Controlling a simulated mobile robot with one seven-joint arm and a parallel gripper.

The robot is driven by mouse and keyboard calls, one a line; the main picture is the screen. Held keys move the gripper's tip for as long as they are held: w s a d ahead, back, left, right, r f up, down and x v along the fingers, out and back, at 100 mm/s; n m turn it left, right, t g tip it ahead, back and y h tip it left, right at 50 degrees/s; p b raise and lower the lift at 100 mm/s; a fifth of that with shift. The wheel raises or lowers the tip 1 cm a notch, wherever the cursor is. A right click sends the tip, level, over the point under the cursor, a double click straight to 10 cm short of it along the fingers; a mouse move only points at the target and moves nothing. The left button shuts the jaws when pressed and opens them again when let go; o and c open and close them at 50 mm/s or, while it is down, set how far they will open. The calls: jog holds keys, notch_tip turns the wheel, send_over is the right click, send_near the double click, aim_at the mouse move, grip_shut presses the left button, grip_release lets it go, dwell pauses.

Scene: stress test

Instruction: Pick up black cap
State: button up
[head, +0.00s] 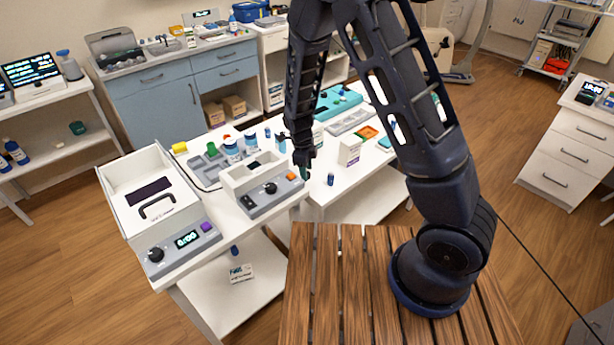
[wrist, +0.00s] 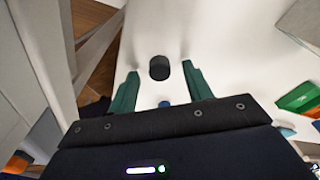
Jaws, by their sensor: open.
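The black cap (wrist: 159,67) is a short dark cylinder on the white tabletop in the wrist view. It lies between and slightly ahead of the green fingertips of my gripper (wrist: 160,72), with a gap on each side. My gripper is open and empty. In the head view my gripper (head: 303,170) points down beside the grey-and-white device, near the table's front edge. I cannot pick out the cap surely in the head view. A small dark blue cylinder (head: 330,179) stands just right of my gripper there, and I cannot tell whether it is the same thing.
A small blue object (wrist: 165,103) shows between the fingers, close to the palm. The device with a black knob (head: 262,190) stands left of my gripper. Blue-capped bottles (head: 232,150) are behind.

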jog(key=shift+f, duration=0.4)
grip_shut()
jog(key=shift+r, duration=0.15)
